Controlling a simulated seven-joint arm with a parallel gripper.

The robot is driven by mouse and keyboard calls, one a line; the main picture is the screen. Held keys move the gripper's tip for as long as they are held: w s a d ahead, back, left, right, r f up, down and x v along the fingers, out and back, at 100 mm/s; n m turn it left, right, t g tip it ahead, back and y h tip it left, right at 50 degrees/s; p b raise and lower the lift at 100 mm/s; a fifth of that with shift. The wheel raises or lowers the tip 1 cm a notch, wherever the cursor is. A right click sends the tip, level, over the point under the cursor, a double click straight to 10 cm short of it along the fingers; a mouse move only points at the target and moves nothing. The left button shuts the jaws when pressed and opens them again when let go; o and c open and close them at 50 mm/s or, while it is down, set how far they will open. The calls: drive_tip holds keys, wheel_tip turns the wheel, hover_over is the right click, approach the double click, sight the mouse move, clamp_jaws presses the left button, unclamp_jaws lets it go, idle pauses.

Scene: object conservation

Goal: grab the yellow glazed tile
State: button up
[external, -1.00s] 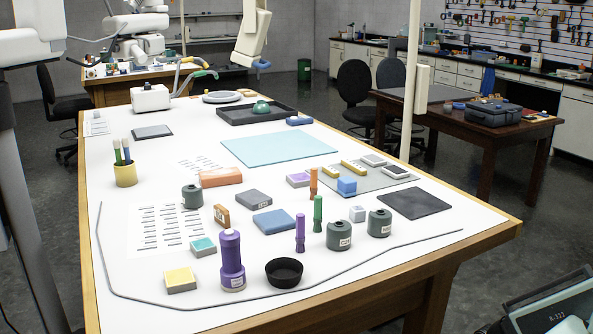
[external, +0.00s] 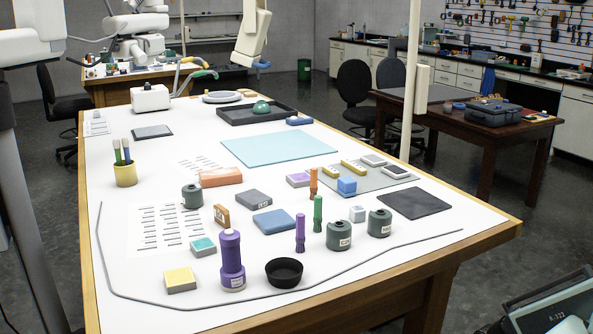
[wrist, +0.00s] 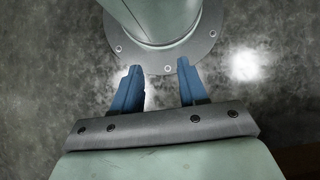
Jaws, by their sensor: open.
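The yellow glazed tile (external: 180,279) is a small square block with a yellow top and grey sides. It lies flat near the front left of the white table in the external view, left of a purple bottle (external: 231,262). My gripper (wrist: 159,67) shows in the wrist view with two blue fingers apart and nothing between them. Grey floor and a round bolted base flange lie beyond the fingers. The tile is not in the wrist view, and I cannot make out my gripper near it in the external view.
A teal-topped tile (external: 203,246) lies behind the yellow one. A black bowl (external: 284,272) stands right of the purple bottle. A grey cable (external: 104,262) curves around the left and front of the tile. A yellow cup (external: 125,175) with brushes stands farther back.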

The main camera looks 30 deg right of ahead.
drive_tip(key=o, duration=1)
drive_tip(key=shift+c, duration=0.2)
